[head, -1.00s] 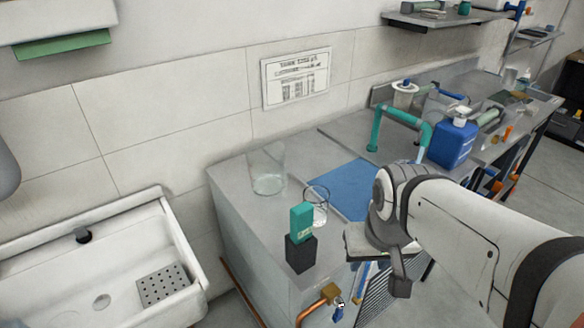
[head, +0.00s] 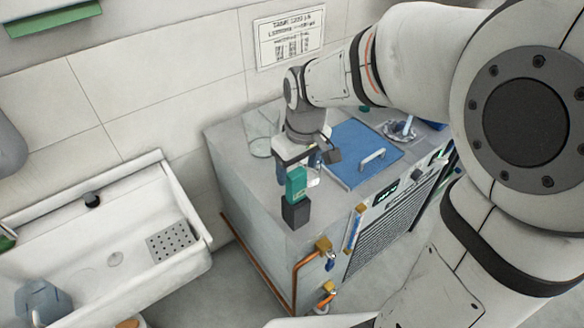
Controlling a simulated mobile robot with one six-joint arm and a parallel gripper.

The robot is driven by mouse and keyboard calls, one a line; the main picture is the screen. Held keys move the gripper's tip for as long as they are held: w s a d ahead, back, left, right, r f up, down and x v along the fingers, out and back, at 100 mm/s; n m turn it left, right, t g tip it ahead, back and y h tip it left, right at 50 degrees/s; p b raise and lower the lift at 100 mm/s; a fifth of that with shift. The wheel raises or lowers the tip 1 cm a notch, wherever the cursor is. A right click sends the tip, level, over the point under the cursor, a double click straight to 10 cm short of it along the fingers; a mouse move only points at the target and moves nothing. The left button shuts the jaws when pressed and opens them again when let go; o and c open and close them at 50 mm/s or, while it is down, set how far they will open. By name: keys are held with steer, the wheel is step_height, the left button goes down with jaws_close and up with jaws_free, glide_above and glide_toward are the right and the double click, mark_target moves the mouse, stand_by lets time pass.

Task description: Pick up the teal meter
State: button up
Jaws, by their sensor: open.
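The teal meter (head: 296,183) stands upright in a small black holder (head: 295,212) near the front corner of the grey unit's top. My gripper (head: 298,168) is over the unit, pointing down, just behind and above the meter in the picture. Its jaws are open and partly hidden by the meter and the wrist. I cannot tell whether a finger touches the meter.
A clear glass beaker (head: 259,135) stands left of my wrist. A blue panel with a handle (head: 362,155) lies to the right on the unit. A white sink (head: 110,235) is at the left. Copper pipes (head: 300,270) run down the unit's front.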

mark_target(296, 184)
steer(key=f, duration=0.3)
steer(key=f+p, duration=0.1)
steer(key=f, duration=0.2)
steer(key=shift+w+a+f, duration=0.1)
steer(key=shift+a+f, duration=0.05)
steer(key=shift+a, duration=0.05)
steer(key=shift+c, duration=0.4)
steer(key=c, duration=1)
